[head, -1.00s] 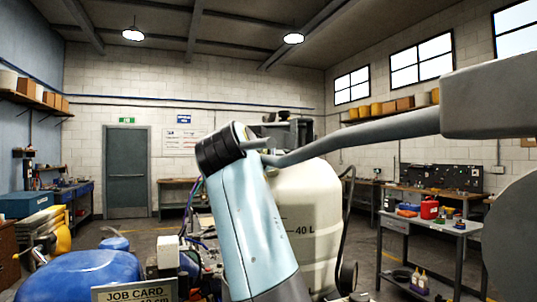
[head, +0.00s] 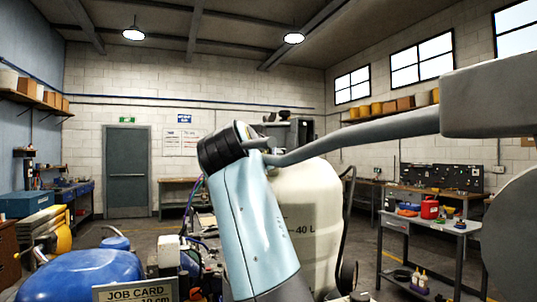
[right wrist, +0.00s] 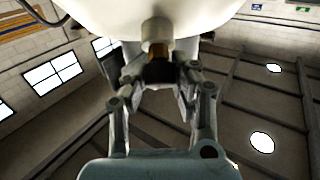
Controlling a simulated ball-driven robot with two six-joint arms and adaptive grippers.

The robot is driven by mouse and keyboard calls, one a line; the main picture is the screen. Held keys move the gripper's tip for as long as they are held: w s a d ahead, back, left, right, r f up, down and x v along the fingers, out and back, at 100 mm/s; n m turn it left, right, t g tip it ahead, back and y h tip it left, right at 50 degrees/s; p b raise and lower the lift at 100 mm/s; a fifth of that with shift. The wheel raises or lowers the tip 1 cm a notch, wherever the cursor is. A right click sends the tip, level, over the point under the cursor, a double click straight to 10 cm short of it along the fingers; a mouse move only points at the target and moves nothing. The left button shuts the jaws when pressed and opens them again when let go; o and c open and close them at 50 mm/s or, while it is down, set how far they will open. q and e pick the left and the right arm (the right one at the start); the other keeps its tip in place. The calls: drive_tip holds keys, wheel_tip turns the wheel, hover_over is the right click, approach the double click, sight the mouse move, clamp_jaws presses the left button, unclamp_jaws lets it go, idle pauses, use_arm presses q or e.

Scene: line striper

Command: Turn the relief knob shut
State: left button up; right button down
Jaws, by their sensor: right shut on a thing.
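In the right wrist view, the relief knob (right wrist: 158,73) is a small dark piece with a brownish tint. It sits at the end of a pale fitting on the white tank (right wrist: 205,18). My right gripper (right wrist: 160,82) has its two fingers on either side of the knob and is shut on it. The fingertips partly cover the knob, and its turned position cannot be read. In the head view the same white tank (head: 318,215) stands behind my light-blue arm link, which hides the knob and the right gripper. My left gripper is in neither view.
A blue rounded body (head: 85,275) and a job card sign (head: 135,291) are at the lower left. A grey bench (head: 435,224) with a red can (head: 429,209) stands at right. Open floor lies between the machine and this bench.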

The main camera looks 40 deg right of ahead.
drive_tip(key=shift+f+n+t+y, duration=0.1)
drive_tip(key=shift+n+t+y, duration=0.2)
drive_tip(key=shift+n+t, duration=0.1)
drive_tip(key=n+t+y, duration=0.1)
drive_tip(key=n+y, duration=0.1)
drive_tip(key=n, duration=0.2)
drive_tip(key=shift+f+n+t+y, duration=0.1)
drive_tip(key=shift+n+t+y, duration=0.4)
drive_tip(key=shift+n+y, duration=0.75)
drive_tip(key=shift+n, duration=0.25)
drive_tip(key=c, duration=1)
unclamp_jaws()
drive_tip(key=shift+a, duration=0.15)
drive_tip(key=shift+r, duration=0.2)
wheel_tip(320, 180, up, 10)
drive_tip(key=shift+f, duration=0.1)
